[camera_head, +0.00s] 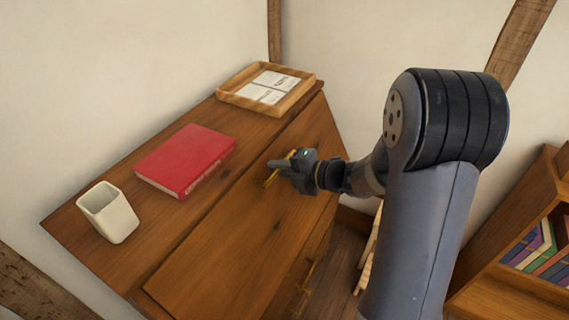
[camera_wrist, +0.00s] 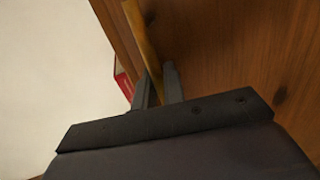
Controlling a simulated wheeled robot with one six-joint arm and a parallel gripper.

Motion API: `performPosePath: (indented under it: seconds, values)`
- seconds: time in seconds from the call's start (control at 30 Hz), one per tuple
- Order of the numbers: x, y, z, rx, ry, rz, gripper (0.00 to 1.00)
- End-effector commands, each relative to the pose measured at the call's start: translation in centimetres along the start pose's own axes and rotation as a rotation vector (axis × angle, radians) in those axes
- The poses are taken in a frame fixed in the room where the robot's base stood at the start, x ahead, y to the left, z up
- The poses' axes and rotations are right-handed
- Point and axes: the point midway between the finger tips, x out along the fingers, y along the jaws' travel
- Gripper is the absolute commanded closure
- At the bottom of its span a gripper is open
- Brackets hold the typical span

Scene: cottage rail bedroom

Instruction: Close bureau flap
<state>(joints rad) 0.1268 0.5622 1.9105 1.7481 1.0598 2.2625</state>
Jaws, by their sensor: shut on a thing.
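The wooden bureau's flap (camera_head: 225,232) is a broad brown panel sloping down from the bureau top, and it looks raised nearly flush with the front. A brass handle (camera_head: 270,179) is fixed on it. My gripper (camera_head: 284,165) is at this handle, with its fingers shut on it. In the wrist view the brass handle (camera_wrist: 142,38) runs between the two fingertips of my gripper (camera_wrist: 158,84), against the brown flap (camera_wrist: 225,45). Part of the handle and flap is hidden behind my gripper and arm.
On the bureau top (camera_head: 150,235) stand a white cup (camera_head: 108,212), a red book (camera_head: 186,160) and a wooden tray with papers (camera_head: 228,92). Lower drawer handles (camera_head: 303,287) show on the front. A bookshelf (camera_head: 510,290) stands at the right.

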Motion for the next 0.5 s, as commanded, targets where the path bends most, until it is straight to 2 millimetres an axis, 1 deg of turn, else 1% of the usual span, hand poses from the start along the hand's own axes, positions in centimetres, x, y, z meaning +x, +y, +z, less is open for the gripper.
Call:
performPosePath:
  seconds: [0.03, 0.1, 0.33, 0.37, 0.5]
  values:
    - [0.23, 0.23, -0.05, 0.002, 0.002, -0.01, 1.0]
    - [0.44, 0.07, -0.05, 0.0, 0.001, -0.016, 1.0]
    - [0.49, -0.04, -0.03, -0.001, 0.001, -0.015, 1.0]
    - [0.5, -0.04, -0.03, -0.001, 0.001, -0.015, 0.87]
    - [0.48, -0.04, -0.04, -0.001, 0.001, -0.015, 0.76]
